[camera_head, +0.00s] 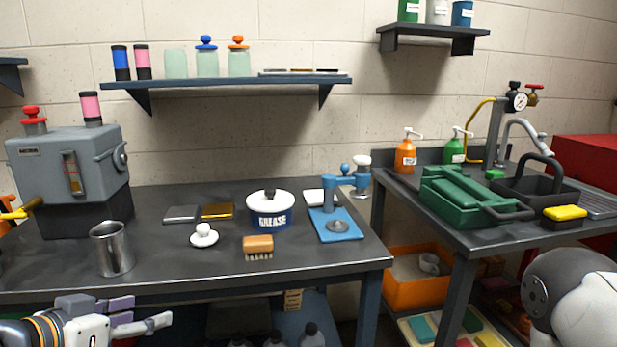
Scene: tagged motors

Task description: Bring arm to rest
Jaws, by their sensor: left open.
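My left gripper (146,316) comes in at the bottom left, in front of and below the front edge of the dark workbench (325,262). Its fingers point right, stand apart and hold nothing. Part of my right arm shows at the bottom right as a white and dark grey link; its gripper is out of the picture. No tagged motor can be made out in this view.
On the bench stand a grey machine (68,175), a metal cup (111,248), a brush (258,247), a grease pot (269,212) and a blue press (336,212). A green toolbox (459,197) sits on the right counter. An orange bin (412,290) stands below.

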